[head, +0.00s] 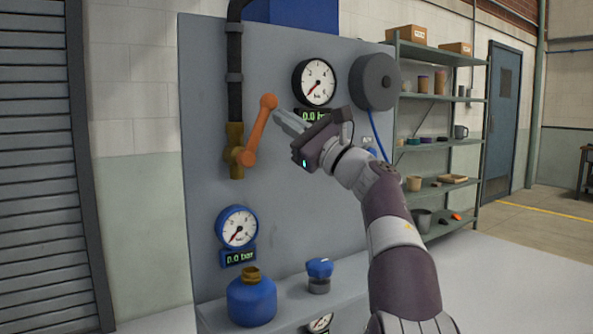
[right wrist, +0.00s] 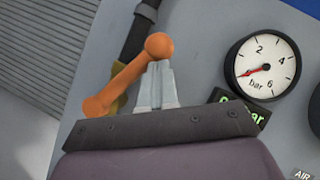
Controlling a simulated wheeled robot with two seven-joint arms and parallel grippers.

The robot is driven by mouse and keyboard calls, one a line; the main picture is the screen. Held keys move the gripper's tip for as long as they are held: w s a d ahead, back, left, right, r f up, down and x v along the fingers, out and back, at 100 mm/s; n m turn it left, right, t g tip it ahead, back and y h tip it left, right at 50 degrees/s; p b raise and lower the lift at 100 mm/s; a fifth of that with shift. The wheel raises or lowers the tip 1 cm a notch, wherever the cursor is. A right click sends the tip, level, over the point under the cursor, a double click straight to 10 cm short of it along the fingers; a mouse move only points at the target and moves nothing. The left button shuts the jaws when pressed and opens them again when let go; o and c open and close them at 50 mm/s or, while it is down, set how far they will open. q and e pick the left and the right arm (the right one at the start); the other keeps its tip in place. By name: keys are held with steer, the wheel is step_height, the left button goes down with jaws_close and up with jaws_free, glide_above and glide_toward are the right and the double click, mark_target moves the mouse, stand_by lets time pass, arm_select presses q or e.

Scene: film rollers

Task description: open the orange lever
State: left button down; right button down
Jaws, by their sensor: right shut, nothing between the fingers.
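The orange lever (head: 258,130) is on a brass valve (head: 235,152) on a dark vertical pipe. It slants up and to the right from the valve and ends in a round knob. It also shows in the right wrist view (right wrist: 126,82). My right gripper (head: 277,114) is shut and empty, its fingertips close to the right of the lever's knob. In the right wrist view the fingertips (right wrist: 158,66) are just below the knob; I cannot tell whether they touch it. My left gripper is not in view.
A gauge (head: 314,82) with a 0.0 bar display and a dark hose reel (head: 374,82) are on the grey panel (head: 208,110). Below are a second gauge (head: 237,227), a blue bottle (head: 252,302) and a blue knob (head: 319,268). Shelves (head: 440,100) stand at right.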

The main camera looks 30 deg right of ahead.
mark_target(270, 109)
steer(key=a+r+n+g+y+p, duration=0.1)
steer(key=n, duration=0.1)
steer(key=a+r+n+g+y, duration=0.1)
steer(key=n, duration=0.1)
steer(key=shift+n+p, duration=0.3)
steer(key=shift+p, duration=0.05)
steer(key=shift+s+a+r+n+g+p, duration=0.1)
steer(key=shift+a+n+g+p, duration=0.2)
steer(key=shift+a+n+g, duration=0.25)
steer(key=shift+s+a+r+n+g+p, duration=0.1)
steer(key=shift+a+n+g+p, duration=0.2)
steer(key=shift+n, duration=0.45)
steer(key=shift+y, duration=0.3)
